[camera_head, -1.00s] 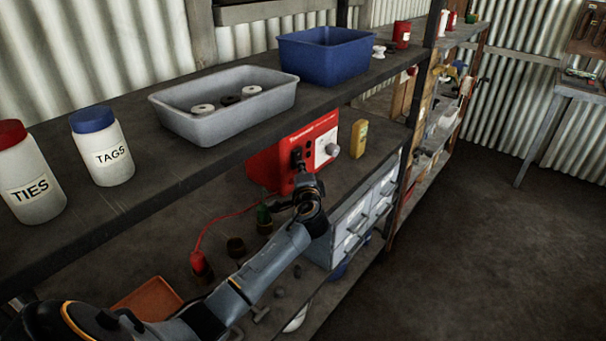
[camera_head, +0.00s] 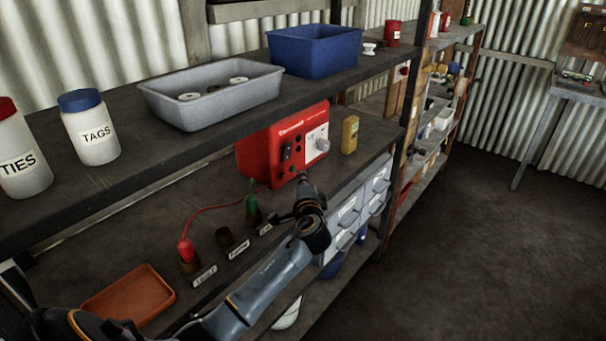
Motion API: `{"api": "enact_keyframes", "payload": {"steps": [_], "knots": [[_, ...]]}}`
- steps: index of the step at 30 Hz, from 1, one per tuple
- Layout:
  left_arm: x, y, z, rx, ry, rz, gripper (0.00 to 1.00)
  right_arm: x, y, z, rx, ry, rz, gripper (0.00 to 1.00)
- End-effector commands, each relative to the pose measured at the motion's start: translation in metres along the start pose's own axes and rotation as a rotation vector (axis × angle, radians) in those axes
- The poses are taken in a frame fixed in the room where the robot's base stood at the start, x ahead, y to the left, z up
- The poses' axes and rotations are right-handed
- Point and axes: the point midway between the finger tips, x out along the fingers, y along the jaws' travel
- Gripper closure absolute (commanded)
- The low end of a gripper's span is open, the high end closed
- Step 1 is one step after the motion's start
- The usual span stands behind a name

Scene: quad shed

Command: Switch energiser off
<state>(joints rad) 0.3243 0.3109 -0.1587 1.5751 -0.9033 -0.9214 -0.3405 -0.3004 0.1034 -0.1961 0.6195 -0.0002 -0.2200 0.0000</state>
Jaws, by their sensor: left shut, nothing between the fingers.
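The energiser (camera_head: 268,158) is a red box on the lower shelf. Its front has a white panel with a pale round knob (camera_head: 322,145) on the right, and a dark column of small black controls (camera_head: 286,155) on the left. I cannot tell the switch's position. My left gripper (camera_head: 303,180) is shut and empty. It is just below and in front of the energiser, pointing up at its lower front edge, and appears apart from the controls. A red lead (camera_head: 215,207) runs from the energiser to a red clip (camera_head: 186,250). My right gripper is not in view.
A green clip (camera_head: 252,206) and dark pots stand left of my gripper. A yellow box (camera_head: 350,135) stands right of the energiser, above grey drawers (camera_head: 345,215). An orange tray (camera_head: 130,297) lies at front left. The upper shelf (camera_head: 200,148) overhangs the energiser.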

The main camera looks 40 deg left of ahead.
Motion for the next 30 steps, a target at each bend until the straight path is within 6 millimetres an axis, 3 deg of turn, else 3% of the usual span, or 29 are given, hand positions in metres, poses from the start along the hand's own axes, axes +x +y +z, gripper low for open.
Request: {"api": "enact_keyframes", "payload": {"steps": [6,12,18,30], "knots": [[-0.038,0.011,0.0,-0.002,0.003,0.003,1.0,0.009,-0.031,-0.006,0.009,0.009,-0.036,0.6],[-0.058,0.014,0.001,-0.001,0.002,0.002,1.0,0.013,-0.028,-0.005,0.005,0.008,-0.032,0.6],[-0.062,0.014,0.001,-0.001,0.001,0.001,1.0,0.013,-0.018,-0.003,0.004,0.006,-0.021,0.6],[-0.062,0.014,0.001,-0.001,0.002,0.001,1.0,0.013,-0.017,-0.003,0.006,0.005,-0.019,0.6]]}}
